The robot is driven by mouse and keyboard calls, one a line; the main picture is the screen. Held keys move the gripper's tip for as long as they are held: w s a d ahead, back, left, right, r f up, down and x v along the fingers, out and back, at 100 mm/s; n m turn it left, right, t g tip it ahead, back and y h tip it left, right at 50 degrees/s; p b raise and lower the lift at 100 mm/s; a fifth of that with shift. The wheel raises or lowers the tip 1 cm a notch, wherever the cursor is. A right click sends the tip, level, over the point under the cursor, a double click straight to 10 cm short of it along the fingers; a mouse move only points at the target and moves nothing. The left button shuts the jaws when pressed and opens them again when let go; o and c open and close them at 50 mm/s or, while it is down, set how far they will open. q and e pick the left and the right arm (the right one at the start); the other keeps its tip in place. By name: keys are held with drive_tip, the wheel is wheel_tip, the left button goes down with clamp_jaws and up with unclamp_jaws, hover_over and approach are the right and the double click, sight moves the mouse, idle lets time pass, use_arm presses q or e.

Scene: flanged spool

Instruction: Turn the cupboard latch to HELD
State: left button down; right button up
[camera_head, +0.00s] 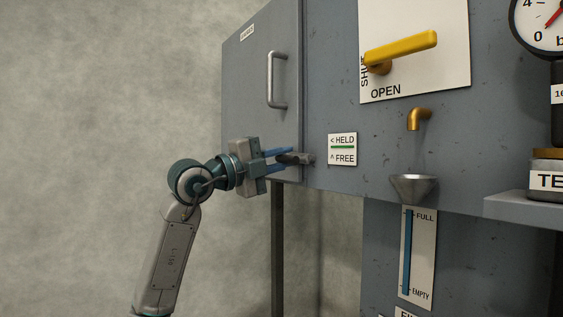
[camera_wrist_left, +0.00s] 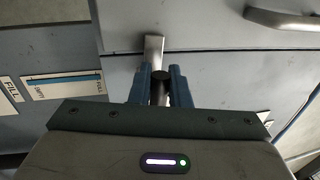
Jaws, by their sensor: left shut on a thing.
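The cupboard latch (camera_head: 306,160) is a short grey metal bar at the lower edge of the cupboard door (camera_head: 240,95). In the left wrist view the bar (camera_wrist_left: 154,44) lies across the seam between door and panel, with a dark round knob (camera_wrist_left: 160,77). It lies about level, its free end toward the door on the left, the direction the label plate (camera_head: 342,149) gives for HELD. My left gripper (camera_head: 280,160) is shut on the latch, its blue fingers on either side of the knob. They partly hide the bar. My right gripper is out of view.
The closed-looking door has a metal handle (camera_head: 277,80) above my gripper. To the right are a yellow lever (camera_head: 405,48), a brass spout (camera_head: 420,115), a funnel (camera_head: 413,187) and a level gauge (camera_head: 418,255). A shelf (camera_head: 525,206) juts out at far right.

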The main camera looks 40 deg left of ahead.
use_arm(q)
drive_tip(key=shift+n, duration=0.5)
drive_tip(key=c, duration=1.4)
unclamp_jaws()
drive_tip(key=shift+c, duration=0.2)
drive_tip(key=shift+f, duration=0.1)
drive_tip(key=b+v, duration=0.6)
drive_tip(key=v, duration=0.5)
drive_tip(key=shift+b, duration=0.4)
drive_tip(key=shift+w, duration=0.1)
